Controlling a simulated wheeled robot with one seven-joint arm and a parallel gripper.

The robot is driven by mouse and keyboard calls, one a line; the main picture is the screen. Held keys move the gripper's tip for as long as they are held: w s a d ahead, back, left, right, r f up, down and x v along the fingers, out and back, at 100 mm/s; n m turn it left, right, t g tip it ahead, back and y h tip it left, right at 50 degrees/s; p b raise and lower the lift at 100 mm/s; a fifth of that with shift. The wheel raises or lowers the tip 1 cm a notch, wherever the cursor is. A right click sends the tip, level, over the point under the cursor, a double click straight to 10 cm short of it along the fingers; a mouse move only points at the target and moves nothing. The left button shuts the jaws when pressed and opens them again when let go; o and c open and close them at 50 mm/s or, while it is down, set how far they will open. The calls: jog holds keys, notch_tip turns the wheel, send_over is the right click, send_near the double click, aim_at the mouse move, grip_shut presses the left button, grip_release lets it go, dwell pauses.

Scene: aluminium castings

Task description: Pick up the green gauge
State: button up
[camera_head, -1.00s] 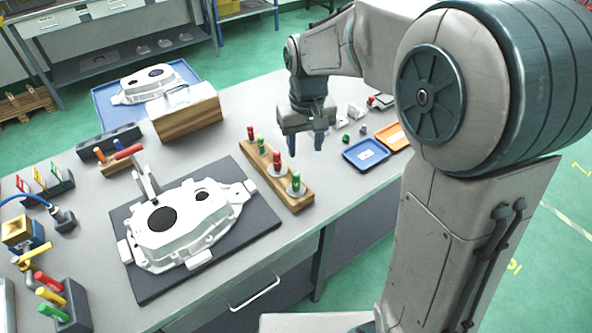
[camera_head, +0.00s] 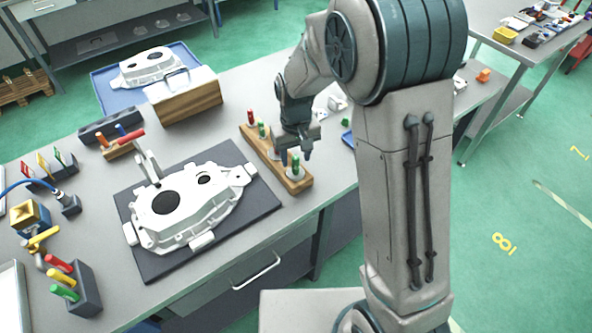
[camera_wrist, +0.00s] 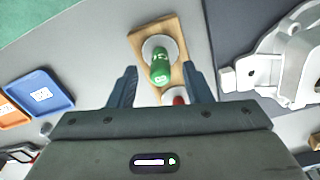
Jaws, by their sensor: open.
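A green gauge (camera_head: 295,165) stands on a pale round disc at the near end of a wooden rack (camera_head: 299,184). In the wrist view the green gauge (camera_wrist: 160,66) shows between the two fingers of my gripper (camera_wrist: 160,74), with space on both sides. My gripper (camera_head: 296,157) is open, over the near end of the rack, and holds nothing. A red gauge (camera_wrist: 179,99) beside the green one is partly hidden by my gripper body. Another green-topped gauge (camera_head: 261,130) stands farther back on the rack.
A white casting (camera_head: 188,208) lies on a dark mat (camera_head: 150,267) left of the rack. Another red-handled gauge (camera_head: 250,115) stands at the rack's far end. A blue tray (camera_wrist: 43,92) and an orange tray (camera_wrist: 12,112) lie on the bench.

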aim_at(296, 169)
jog(key=shift+f, duration=1.65)
grip_shut()
jog(key=shift+r, duration=0.15)
